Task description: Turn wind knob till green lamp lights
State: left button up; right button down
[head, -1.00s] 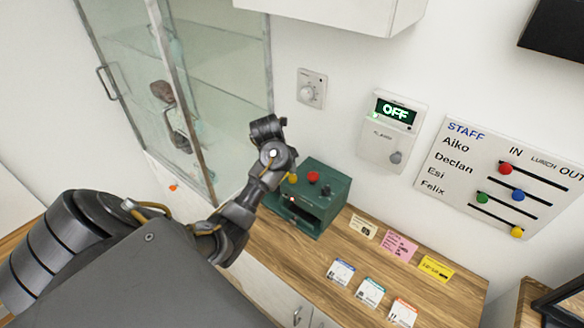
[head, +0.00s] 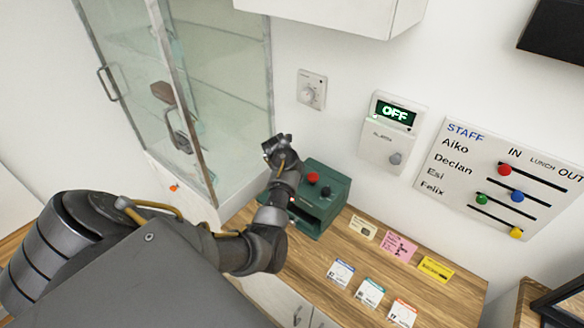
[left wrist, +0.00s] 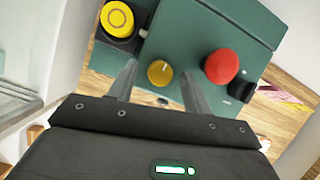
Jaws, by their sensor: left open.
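A green box (head: 327,215) stands on the wooden counter. In the head view a red knob (head: 313,178) and a black knob (head: 326,191) show on its top. In the left wrist view a small yellow knob (left wrist: 159,73) lies between the fingers, with the red knob (left wrist: 222,66) to the right. A yellow round button (left wrist: 118,19) on a black base is at upper left. My left gripper (left wrist: 160,68) is open above the box; contact with the yellow knob cannot be told. It hides part of the box in the head view (head: 280,150). I cannot identify a lit lamp on the box.
A glass cabinet (head: 225,110) stands close at left. On the wall are a dial (head: 312,91), an alarm panel (head: 391,150) reading OFF with a green light, and a staff board (head: 475,205). Several cards, including a pink one (head: 400,248), lie on the counter (head: 350,300).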

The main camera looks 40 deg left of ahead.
pick_arm(q)
jog(key=shift+w+f, duration=0.1)
jog(key=shift+f, duration=0.05)
jog(key=c, duration=1)
jog(key=shift+m, duration=0.3)
